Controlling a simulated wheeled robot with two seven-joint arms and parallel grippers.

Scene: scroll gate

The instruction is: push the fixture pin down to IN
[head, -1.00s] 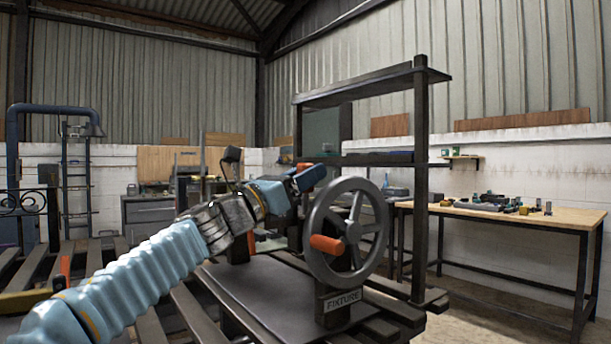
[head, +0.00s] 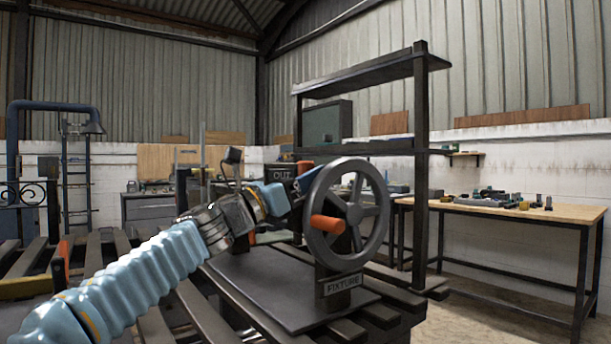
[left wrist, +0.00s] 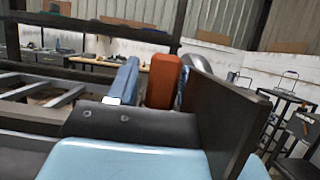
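The fixture (head: 300,285) carries a large grey handwheel (head: 376,240) with an orange grip (head: 327,224) and a FIXTURE plate. Behind the wheel stands a dark post with an OUT label (head: 283,173). An orange block (head: 305,167), seemingly the pin's head, stands upright beside it. My left gripper (head: 297,190) is at this block, partly hidden by the wheel rim. In the left wrist view the orange block (left wrist: 165,82) stands between the blue fingers, with a narrow gap to the left finger (left wrist: 125,80); the right finger is mostly hidden. My right gripper is out of view.
A dark plate (left wrist: 228,115) rises close to the right of the fingers in the left wrist view. A shelf frame (head: 421,180) stands behind the wheel. A workbench (head: 500,205) with small parts is at the right. Slatted racks (head: 100,255) lie at the left.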

